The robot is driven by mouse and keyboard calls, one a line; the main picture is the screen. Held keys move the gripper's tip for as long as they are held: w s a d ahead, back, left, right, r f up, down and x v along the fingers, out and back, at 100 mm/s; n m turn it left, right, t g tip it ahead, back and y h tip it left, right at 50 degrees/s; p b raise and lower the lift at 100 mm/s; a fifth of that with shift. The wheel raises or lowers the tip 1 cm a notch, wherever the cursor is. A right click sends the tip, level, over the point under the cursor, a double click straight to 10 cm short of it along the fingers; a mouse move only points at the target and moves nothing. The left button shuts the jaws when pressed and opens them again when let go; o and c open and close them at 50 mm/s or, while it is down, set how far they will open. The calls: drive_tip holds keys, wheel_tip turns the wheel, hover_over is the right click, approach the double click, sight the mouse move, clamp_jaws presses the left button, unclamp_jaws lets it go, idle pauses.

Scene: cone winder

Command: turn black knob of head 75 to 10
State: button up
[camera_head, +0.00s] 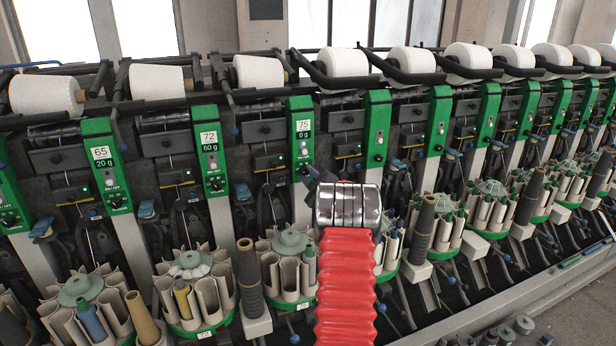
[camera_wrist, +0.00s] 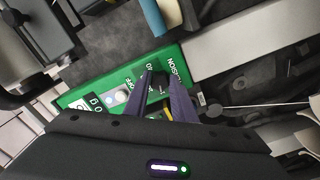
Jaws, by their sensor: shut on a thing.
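In the wrist view the green panel (camera_wrist: 139,69) lies tilted across the picture. The black knob (camera_wrist: 160,78) is on this panel, between the two dark fingertips of my gripper (camera_wrist: 161,88), which are shut on it. Its pointer is too small to read. In the head view my gripper (camera_head: 309,177) reaches the lower panel and hides the knob there.
A white button (camera_wrist: 122,96) sits beside the knob on the panel. Neighbouring head 72 (camera_head: 209,137) reads 60 g. White yarn cones (camera_head: 259,71) line the top. Below are round bobbin magazines (camera_head: 290,241) and a dark upright cone tube (camera_head: 248,277).

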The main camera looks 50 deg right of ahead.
drive_tip(key=shift+w+a+f, duration=0.15)
drive_tip(key=o, duration=1.1)
drive_tip(key=shift+c, duration=0.2)
drive_tip(key=v, duration=1.3)
drive_tip(key=shift+s, duration=0.4)
drive_tip(key=shift+a, duration=0.1)
